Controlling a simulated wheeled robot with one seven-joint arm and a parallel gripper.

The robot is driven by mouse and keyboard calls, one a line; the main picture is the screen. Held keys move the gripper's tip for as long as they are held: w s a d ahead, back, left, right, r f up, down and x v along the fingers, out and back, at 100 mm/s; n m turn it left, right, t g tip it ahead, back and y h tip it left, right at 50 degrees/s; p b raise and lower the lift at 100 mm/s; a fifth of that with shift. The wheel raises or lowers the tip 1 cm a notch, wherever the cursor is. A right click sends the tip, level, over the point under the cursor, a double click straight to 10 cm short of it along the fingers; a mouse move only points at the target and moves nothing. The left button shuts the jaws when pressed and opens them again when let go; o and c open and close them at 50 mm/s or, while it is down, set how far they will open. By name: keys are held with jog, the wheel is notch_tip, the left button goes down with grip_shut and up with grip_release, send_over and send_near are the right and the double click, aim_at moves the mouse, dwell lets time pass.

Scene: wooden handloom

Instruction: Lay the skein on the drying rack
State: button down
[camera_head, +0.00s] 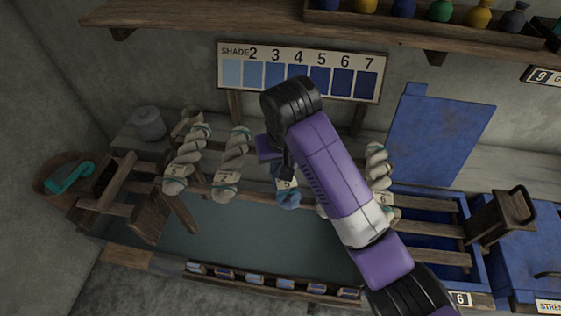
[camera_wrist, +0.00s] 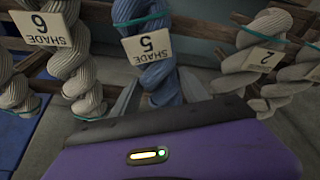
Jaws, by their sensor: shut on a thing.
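A twisted blue skein (camera_wrist: 150,62) with a "SHADE 5" tag hangs in the middle of the wrist view. It also shows in the head view (camera_head: 288,197), partly hidden by my arm. My gripper (camera_wrist: 158,92) has its two grey fingers on either side of the blue skein and is shut on it. Whether the blue skein still rests on a rail cannot be told.
Pale skeins (camera_head: 187,160) (camera_head: 231,163) (camera_head: 378,165) hang to both sides, close to my gripper. A shade chart (camera_head: 301,71) stands behind. Below lies a grey-green basin (camera_head: 230,235); a blue vat (camera_head: 440,258) with wooden slats is at right. A shelf (camera_head: 400,33) holds bottles above.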

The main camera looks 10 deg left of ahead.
jog(key=c, duration=0.6)
grip_release()
jog(key=shift+f, duration=0.1)
